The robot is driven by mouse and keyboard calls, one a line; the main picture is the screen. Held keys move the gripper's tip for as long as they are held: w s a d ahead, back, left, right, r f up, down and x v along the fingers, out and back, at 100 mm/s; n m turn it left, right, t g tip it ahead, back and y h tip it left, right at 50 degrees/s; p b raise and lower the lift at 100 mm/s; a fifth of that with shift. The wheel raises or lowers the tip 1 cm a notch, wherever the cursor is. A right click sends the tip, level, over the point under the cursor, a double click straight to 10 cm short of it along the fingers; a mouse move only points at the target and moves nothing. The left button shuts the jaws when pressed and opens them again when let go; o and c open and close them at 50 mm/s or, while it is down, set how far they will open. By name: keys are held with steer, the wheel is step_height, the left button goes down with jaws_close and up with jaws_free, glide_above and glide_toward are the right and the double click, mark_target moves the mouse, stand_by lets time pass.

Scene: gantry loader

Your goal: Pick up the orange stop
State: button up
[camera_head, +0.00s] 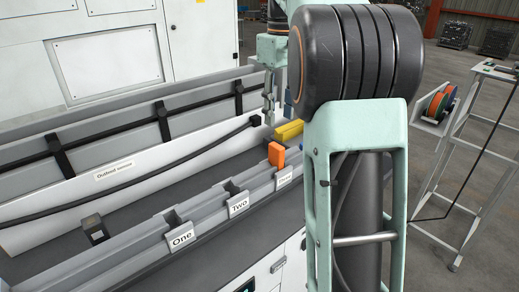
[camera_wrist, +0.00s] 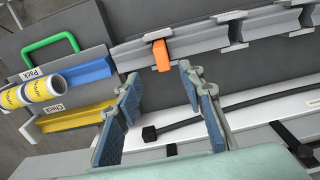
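The orange stop (camera_head: 276,154) stands upright on the grey rail (camera_head: 208,208), at the notch by the far label, which seems to read "Three". It also shows in the wrist view (camera_wrist: 161,55), seated across the rail (camera_wrist: 200,41). My gripper (camera_wrist: 160,76) is open in the wrist view, its two blue-padded fingers wide apart. The stop appears beyond the fingertips and between them, apart from both. Nothing is between the fingers.
Labels "One" (camera_head: 181,238) and "Two" (camera_head: 238,205) mark empty notches nearer on the rail. A black bar (camera_wrist: 255,102) runs alongside.

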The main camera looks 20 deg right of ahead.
glide_above(276, 145)
steer(key=f, duration=0.4)
steer(key=shift+s+d+f+b, duration=0.25)
steer(key=shift+f+b, duration=0.15)
steer(key=shift+w+a+f, duration=0.1)
steer(key=shift+f, duration=1.35)
steer(key=shift+w+a+f, duration=0.1)
steer(key=shift+f, duration=1.3)
jaws_close()
